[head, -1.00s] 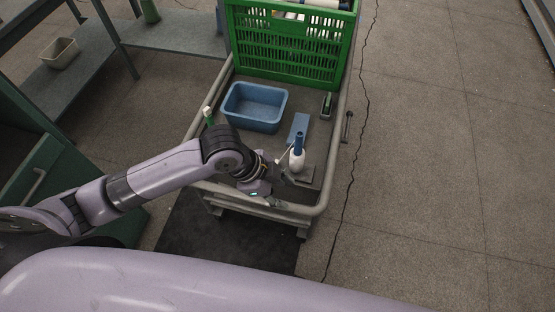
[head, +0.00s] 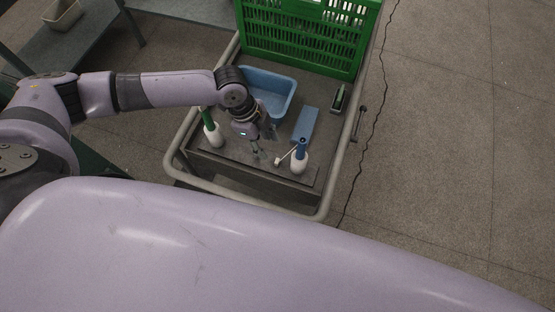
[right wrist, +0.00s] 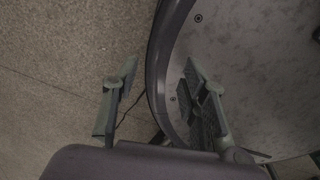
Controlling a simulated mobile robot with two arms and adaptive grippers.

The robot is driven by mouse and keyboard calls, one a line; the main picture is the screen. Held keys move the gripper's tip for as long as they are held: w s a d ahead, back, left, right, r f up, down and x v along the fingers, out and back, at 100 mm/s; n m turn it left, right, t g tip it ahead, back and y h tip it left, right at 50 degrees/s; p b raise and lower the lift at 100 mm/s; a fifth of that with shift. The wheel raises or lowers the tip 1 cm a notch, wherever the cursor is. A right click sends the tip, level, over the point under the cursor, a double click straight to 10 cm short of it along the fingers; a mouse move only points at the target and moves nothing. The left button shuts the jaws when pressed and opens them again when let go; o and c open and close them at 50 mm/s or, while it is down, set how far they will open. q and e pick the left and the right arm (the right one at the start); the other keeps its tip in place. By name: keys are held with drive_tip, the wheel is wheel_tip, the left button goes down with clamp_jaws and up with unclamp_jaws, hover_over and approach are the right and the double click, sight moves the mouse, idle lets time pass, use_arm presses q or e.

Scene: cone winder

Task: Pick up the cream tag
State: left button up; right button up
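No cream tag can be made out for certain. A small pale piece (head: 278,161) at the end of a thin light rod lies on the cart deck, beside a white cone with a blue top (head: 299,161); I cannot tell if it is the tag. My left gripper (head: 264,146) hangs over the deck just left of the rod, pointing down, its fingers apart and nothing seen between them. My right gripper (right wrist: 158,100) shows in the right wrist view, open and empty, away from the cart.
The cart has a grey tube rail (head: 262,201). On it stand a blue bin (head: 284,84), a green crate (head: 310,40), a white cone with a green top (head: 212,134), a blue block (head: 305,125) and a small green-and-dark tool (head: 339,97). Open floor lies right.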

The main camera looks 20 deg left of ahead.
sight(277, 161)
use_arm(q)
drive_tip(key=x, duration=0.4)
drive_tip(key=shift+d+f, duration=0.15)
drive_tip(key=shift+f, duration=0.2)
drive_tip(key=x, duration=0.3)
drive_tip(key=shift+w+d+f, duration=0.1)
drive_tip(key=shift+d+f, duration=0.25)
drive_tip(key=shift+f, duration=0.3)
use_arm(e)
drive_tip(key=shift+w, duration=1.1)
use_arm(q)
drive_tip(key=c, duration=0.8)
use_arm(e)
drive_tip(key=shift+w, duration=0.35)
